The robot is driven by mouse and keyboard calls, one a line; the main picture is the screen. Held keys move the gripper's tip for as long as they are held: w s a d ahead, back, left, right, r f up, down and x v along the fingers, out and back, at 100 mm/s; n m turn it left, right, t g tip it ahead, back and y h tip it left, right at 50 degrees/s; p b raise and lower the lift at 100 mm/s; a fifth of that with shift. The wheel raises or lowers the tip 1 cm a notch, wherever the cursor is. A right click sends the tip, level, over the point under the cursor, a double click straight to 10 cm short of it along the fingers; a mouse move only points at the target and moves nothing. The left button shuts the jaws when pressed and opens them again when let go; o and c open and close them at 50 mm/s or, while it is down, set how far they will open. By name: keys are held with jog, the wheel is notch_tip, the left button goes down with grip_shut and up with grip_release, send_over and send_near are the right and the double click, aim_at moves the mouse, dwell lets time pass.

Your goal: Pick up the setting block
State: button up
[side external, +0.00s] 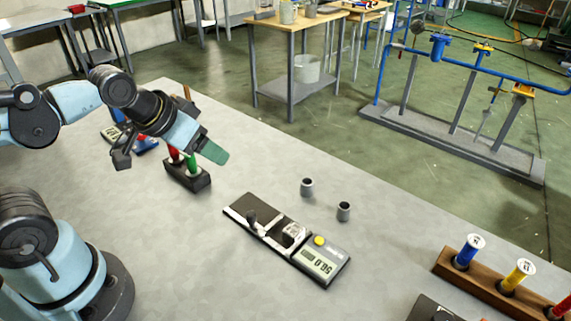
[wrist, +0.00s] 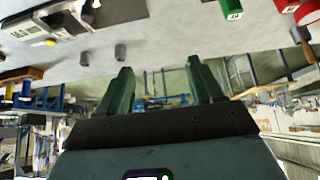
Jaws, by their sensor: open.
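A small silver block (side external: 294,231) sits on a long black and silver measuring instrument (side external: 243,212) on the grey bench; it looks like the setting block, but it is too small to be sure. The instrument's grey display unit (side external: 322,262) has a yellow button and an upside-down readout. It also shows at the upper left of the wrist view (wrist: 28,28). My gripper (side external: 211,150) is raised above the bench, left of and behind the instrument and well apart from it. In the wrist view my green fingers (wrist: 160,86) are spread with nothing between them.
Two small grey cylinders (side external: 307,187) (side external: 344,211) stand right of the instrument. A black holder (side external: 187,174) with red and green handles is beneath my gripper. A wooden rack (side external: 480,283) with coloured spools is at lower right. Bare bench lies between holder and instrument.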

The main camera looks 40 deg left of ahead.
jog(key=n, duration=0.2)
jog(key=n+g+h, duration=0.7)
jog(key=n, duration=0.9)
send_near(293, 229)
jog(key=x, duration=0.3)
jog(key=shift+s+d, duration=0.15)
jog(key=shift+d, duration=0.2)
jog(key=shift+a+x, duration=0.25)
jog(key=shift+x, duration=2.45)
jog(key=shift+f, duration=0.15)
jog(key=shift+c, duration=0.5)
grip_shut()
